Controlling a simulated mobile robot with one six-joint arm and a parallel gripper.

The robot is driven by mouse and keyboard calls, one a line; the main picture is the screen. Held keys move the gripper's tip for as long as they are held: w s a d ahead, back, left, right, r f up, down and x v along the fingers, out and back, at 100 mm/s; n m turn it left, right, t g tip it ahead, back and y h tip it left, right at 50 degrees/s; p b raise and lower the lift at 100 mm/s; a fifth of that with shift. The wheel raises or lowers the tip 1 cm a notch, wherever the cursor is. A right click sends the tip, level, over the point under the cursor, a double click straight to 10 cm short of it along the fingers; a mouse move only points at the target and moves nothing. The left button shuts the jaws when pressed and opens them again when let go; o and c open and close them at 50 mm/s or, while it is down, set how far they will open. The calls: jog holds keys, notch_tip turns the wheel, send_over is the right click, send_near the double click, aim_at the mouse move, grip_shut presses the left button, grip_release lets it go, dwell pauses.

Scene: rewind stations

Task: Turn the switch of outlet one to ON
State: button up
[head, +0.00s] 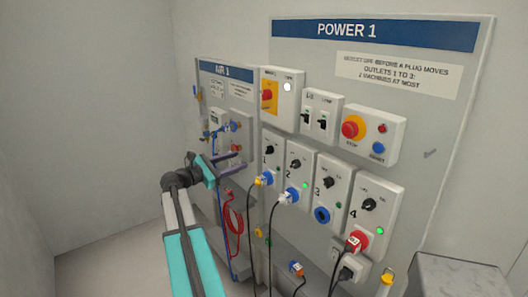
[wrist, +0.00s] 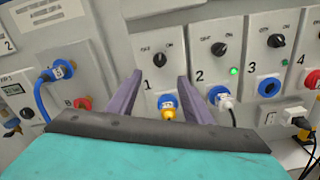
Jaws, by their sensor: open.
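Outlet one's dark rotary switch (wrist: 160,60) sits between OFF and ON labels on a white panel (wrist: 148,83) marked 1. It also shows in the head view (head: 269,150). Its pointer is too small to read surely. A yellow plug (wrist: 168,113) is in the blue socket below it. No lit lamp shows on this outlet; my right finger covers part of the panel. My gripper (wrist: 160,76) is open and empty, its purple fingers on either side of the switch in the wrist view. In the head view my gripper (head: 236,157) appears left of the outlet.
Outlet two's switch (wrist: 219,49), with a lit green lamp and white plug (wrist: 224,101), is just right. Outlet three (head: 323,203) has an empty blue socket. Outlet four (head: 368,212) holds a red plug. Cables hang below. The AIR 1 panel (head: 226,75) stands left.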

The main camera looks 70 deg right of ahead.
aim_at(269, 150)
jog(key=shift+d, duration=0.1)
jog(key=p+x, duration=0.3)
jog(key=x, duration=1)
jog(key=shift+s+d, duration=0.2)
jog(key=shift+d, duration=0.05)
jog(key=c, duration=1.1)
jog(key=shift+o, duration=0.2)
jog(key=shift+m+b, duration=0.4)
jog(key=m+b, duration=0.5)
jog(key=b, duration=0.3)
jog(key=shift+m, duration=0.4)
